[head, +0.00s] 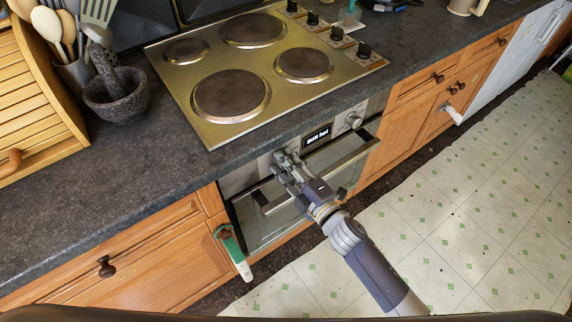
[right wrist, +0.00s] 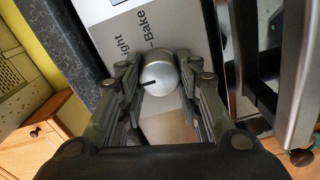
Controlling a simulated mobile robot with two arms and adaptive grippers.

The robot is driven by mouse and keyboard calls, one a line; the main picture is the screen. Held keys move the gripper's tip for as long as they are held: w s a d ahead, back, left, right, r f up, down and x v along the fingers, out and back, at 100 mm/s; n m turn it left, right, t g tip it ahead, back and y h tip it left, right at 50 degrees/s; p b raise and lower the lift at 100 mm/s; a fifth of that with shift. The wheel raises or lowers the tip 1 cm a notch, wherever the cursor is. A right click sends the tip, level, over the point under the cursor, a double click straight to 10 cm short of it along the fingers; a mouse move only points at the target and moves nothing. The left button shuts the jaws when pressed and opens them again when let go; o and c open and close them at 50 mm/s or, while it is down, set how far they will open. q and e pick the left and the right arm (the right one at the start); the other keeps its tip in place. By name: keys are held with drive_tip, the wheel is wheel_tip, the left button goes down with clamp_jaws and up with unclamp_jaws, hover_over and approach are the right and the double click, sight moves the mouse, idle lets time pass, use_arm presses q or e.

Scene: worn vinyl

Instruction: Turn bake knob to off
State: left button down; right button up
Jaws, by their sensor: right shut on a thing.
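The bake knob (right wrist: 160,75) is a round silver knob with a dark pointer line, on the oven's control panel. The words "Light" and "Bake" are printed beside it in the right wrist view. My right gripper (head: 284,158) reaches the left part of the panel in the head view and hides the knob there. In the right wrist view, the fingers of my right gripper (right wrist: 161,84) are shut on the knob, one on each side. The pointer line slants toward the lower left of that picture. My left gripper is not in view.
The oven door handle (head: 361,150) runs just below the panel, under my right arm. Another silver knob (head: 354,121) is right of the lit display (head: 317,136). The hob (head: 213,134) and dark worktop lie above. A green and white item (head: 234,252) is at the cabinet front, left of the oven.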

idle(0.4)
drive_tip(key=o, duration=1)
drive_tip(key=shift+o, duration=0.2)
drive_tip(key=v, duration=1.2)
